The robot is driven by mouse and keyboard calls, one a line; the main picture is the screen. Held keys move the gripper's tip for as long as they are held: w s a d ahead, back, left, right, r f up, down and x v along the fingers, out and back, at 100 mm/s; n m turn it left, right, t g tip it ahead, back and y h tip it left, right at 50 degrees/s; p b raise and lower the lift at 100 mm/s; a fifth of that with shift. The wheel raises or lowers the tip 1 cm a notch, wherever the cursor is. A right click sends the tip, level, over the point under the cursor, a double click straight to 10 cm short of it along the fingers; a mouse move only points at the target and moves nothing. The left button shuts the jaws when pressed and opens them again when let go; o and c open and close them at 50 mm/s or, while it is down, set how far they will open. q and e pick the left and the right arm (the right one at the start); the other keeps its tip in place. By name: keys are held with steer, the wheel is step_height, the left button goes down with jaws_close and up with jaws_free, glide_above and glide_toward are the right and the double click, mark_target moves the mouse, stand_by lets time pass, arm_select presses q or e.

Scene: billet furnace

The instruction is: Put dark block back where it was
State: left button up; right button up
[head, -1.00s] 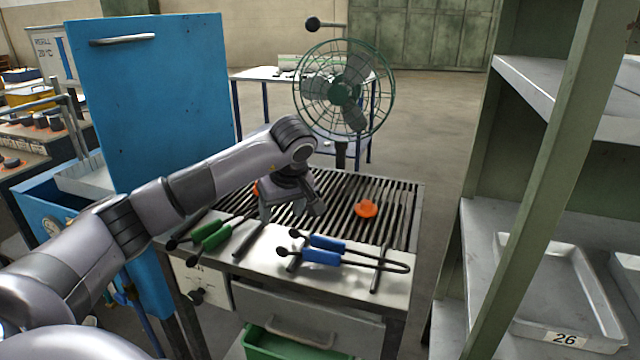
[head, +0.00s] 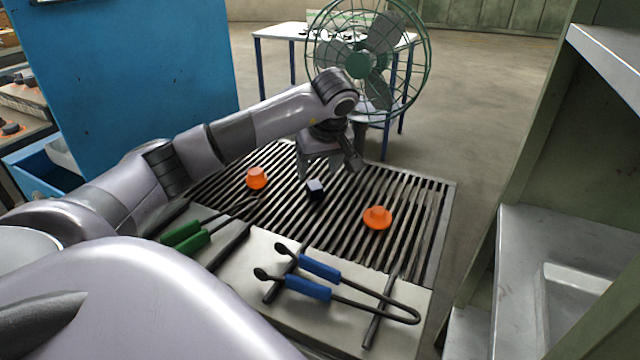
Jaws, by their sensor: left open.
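The dark block (head: 315,189) is a small black cube with a paler top. It sits on the slatted grate, between two orange pieces. My left gripper (head: 331,172) is open and empty, pointing down just behind and above the block. Its fingers stand apart, one to each side of the block as seen from here. I cannot tell whether either finger touches it. My right gripper is not in view.
Orange pieces stand left (head: 257,178) and right (head: 377,217) on the grate (head: 420,220). Green-handled tongs (head: 185,237) and blue-handled tongs (head: 310,287) lie in front. A fan (head: 365,60) stands behind, a blue cabinet door (head: 130,80) left, a shelf rack (head: 540,270) right.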

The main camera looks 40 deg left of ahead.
mark_target(315, 185)
arm_select(q)
steer(key=x, duration=0.6)
steer(key=shift+d+f, duration=0.15)
steer(key=shift+f, duration=0.3)
steer(key=shift+r, duration=0.1)
jaws_close()
